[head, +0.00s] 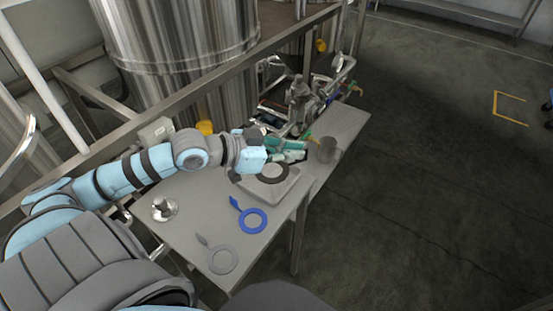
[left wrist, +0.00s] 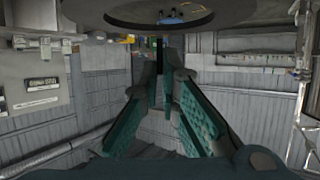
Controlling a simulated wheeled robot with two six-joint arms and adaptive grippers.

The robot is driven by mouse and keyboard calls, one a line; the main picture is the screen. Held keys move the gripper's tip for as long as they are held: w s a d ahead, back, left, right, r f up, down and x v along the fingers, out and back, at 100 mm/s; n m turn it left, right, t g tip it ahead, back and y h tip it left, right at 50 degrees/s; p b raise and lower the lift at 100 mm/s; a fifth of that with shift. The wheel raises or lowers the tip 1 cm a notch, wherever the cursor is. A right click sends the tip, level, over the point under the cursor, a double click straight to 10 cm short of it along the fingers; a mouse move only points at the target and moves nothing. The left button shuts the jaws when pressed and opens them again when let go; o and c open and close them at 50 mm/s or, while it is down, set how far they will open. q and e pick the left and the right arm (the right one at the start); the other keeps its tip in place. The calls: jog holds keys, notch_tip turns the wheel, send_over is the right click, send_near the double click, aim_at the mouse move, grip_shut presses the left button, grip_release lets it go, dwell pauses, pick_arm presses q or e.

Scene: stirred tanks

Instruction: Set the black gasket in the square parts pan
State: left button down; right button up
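The black gasket (head: 262,179), a dark flat ring, shows in the head view over the grey square parts pan (head: 247,188). I cannot tell whether it touches the pan floor or is held just above it. My left gripper (head: 297,152), with teal fingers, is just behind the ring. In the left wrist view the gasket (left wrist: 125,18) fills the top edge, and a narrow dark strip runs from it down between the nearly closed fingers (left wrist: 162,75). The gripper looks shut on the gasket's tab. My right gripper is in neither view.
A blue gasket (head: 243,221) and a grey gasket (head: 212,260) lie on the table (head: 185,222) nearer me. A metal fitting (head: 164,209) stands at left and a grey cylinder (head: 327,150) at right. Pipework and a pump (head: 299,95) stand behind.

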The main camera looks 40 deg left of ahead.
aim_at(273, 176)
pick_arm(q)
jog(key=w+a+r+n+t+y+p, duration=0.1)
jog(key=w+a+n+t+y, duration=0.1)
jog(key=w+a+n+y, duration=0.65)
jog(key=shift+m+h, duration=0.45)
jog(key=shift+m, duration=0.4)
jog(key=f+b, duration=0.1)
jog(key=f, duration=0.5)
jog(key=s+a+f+b, duration=0.1)
jog(key=f+b, duration=0.1)
jog(key=f, duration=0.5)
jog(key=a+f+b, duration=0.1)
jog(key=f+b, duration=0.1)
jog(key=f, duration=0.4)
jog(key=shift+s+f, duration=0.25)
jog(key=shift+f, duration=0.1)
jog(key=shift+r, duration=0.1)
jog(key=c, duration=1.8)
grip_release()
